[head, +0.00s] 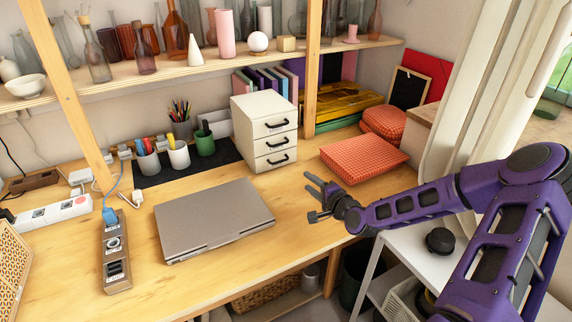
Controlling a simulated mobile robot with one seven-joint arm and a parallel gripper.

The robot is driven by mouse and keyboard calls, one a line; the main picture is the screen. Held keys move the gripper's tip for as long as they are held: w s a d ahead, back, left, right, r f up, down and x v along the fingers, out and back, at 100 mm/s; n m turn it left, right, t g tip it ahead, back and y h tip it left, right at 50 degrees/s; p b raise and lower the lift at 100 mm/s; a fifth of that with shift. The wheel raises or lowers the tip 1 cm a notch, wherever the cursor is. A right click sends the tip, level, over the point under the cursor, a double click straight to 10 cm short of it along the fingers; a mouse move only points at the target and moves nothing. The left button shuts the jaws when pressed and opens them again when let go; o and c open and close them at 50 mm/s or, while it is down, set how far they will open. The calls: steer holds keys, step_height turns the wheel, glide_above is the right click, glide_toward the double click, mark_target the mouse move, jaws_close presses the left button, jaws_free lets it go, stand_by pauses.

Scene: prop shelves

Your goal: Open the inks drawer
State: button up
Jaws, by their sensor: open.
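A small white drawer unit (244,128) stands on the wooden desk in the head view. It has three stacked drawers: a top drawer (265,128), a middle drawer (265,147) and a bottom drawer (265,164). Each has a dark curved handle, and all look shut. Small marks show on the fronts, but they are too small to read, so I cannot tell which drawer is inks. My gripper (312,197) is open and empty above the desk's front right area. It is apart from the unit, to the right of it and nearer the camera.
A closed grey laptop (213,220) lies in front of the unit. A red checked cushion (364,157) lies to the right. Pen cups (179,156) stand on a dark mat to the left. A wooden post (311,85) rises behind the unit. Bare desk lies between unit and gripper.

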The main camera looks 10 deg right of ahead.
mark_target(282, 161)
steer(key=x, duration=1.7)
steer(key=shift+w+d+r+b, duration=0.1)
steer(key=shift+w+b, duration=0.15)
steer(key=shift+b, duration=0.05)
jaws_close()
stand_by(0.7)
